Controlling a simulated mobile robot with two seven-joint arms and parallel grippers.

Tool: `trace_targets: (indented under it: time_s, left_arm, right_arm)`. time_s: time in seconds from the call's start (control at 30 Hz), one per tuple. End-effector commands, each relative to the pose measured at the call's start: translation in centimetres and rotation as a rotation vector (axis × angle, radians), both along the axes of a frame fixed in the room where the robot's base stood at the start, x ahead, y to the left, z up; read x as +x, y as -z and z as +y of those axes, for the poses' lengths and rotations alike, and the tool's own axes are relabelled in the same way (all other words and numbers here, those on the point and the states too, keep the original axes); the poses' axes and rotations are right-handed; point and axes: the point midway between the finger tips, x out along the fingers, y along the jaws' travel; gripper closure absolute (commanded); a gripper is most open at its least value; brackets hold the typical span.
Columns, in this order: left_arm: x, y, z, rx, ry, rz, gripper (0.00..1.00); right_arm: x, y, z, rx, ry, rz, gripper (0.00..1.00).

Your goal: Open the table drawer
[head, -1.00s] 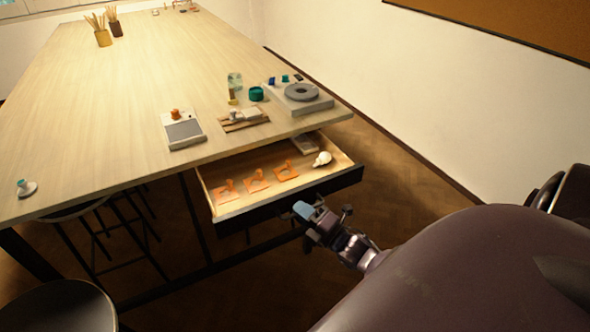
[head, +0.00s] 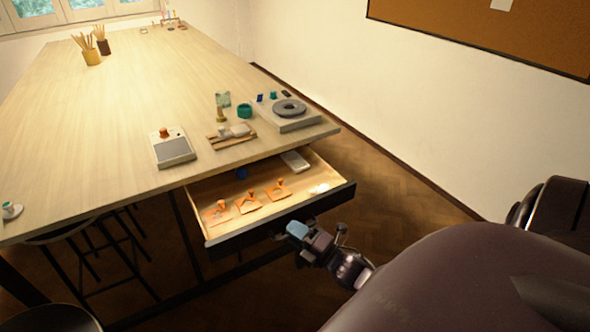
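The table drawer (head: 222,240) stands pulled out from under the near right end of the long wooden table (head: 110,120). Its dark front faces me and its pale inside is open to view. In it lie several orange tools (head: 248,202), a white rounded thing (head: 319,189), a blue thing (head: 241,173) and a pale flat block (head: 295,161). My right gripper (head: 298,231), with a light blue fingertip, is close against the outside of the drawer front. No handle shows, and I cannot tell whether the fingers grip one. My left gripper is not in view.
On the tabletop above the drawer are a grey-topped device (head: 173,148), a wooden board (head: 232,137), a teal ring-shaped pot (head: 244,110) and a round-plated scale (head: 290,112). Stools (head: 85,250) stand under the table's left side. Floor is clear right of the drawer.

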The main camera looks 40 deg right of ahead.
Motion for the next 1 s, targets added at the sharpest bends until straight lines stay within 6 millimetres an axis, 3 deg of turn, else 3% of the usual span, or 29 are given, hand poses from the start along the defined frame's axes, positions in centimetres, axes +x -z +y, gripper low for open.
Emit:
trace_targets:
  time_s: [0.17, 0.6, 1.0]
  left_arm:
    - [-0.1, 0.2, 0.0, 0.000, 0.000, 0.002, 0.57]
    - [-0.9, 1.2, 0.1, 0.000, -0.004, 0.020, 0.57]
    - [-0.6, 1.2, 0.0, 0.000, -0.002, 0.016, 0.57]
  right_arm:
    - [-1.7, 0.4, -0.3, 0.001, 0.001, 0.003, 0.78]
    - [-8.9, 1.7, -1.5, 0.001, 0.001, 0.003, 0.78]
    - [-10.5, 1.8, -1.7, 0.000, 0.001, 0.000, 0.78]
